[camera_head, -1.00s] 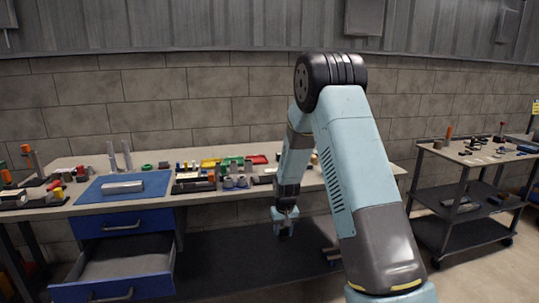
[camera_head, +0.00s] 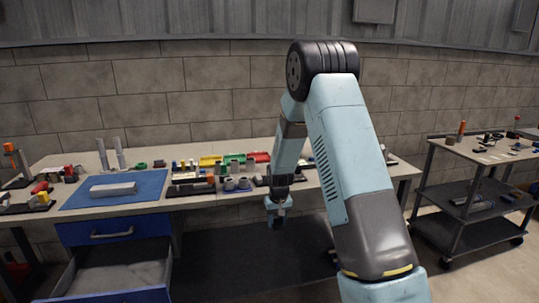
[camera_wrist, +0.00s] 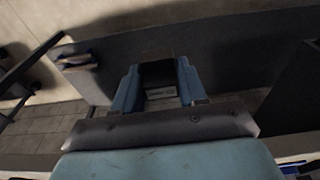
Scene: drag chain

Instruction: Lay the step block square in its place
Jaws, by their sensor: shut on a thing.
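My gripper (camera_head: 277,208) hangs in front of the bench's front edge, below the level of its top. In the wrist view its two blue fingers (camera_wrist: 158,92) are shut on a dark block (camera_wrist: 157,72) with a paler part at its near end. It may be the step block; the fingers hide its sides, so I cannot tell its step shape. In the head view the held block is small and mostly hidden. A pale grey bar-like block (camera_head: 113,189) lies on the blue mat (camera_head: 150,181) on the left of the bench. The step block's place cannot be made out.
The bench (camera_head: 240,199) carries dark trays, coloured bins (camera_head: 233,158) and several small parts. A blue drawer (camera_head: 115,294) stands open below its left side. A shelved cart (camera_head: 455,151) with small items stands at the right. Dark floor matting lies under the bench.

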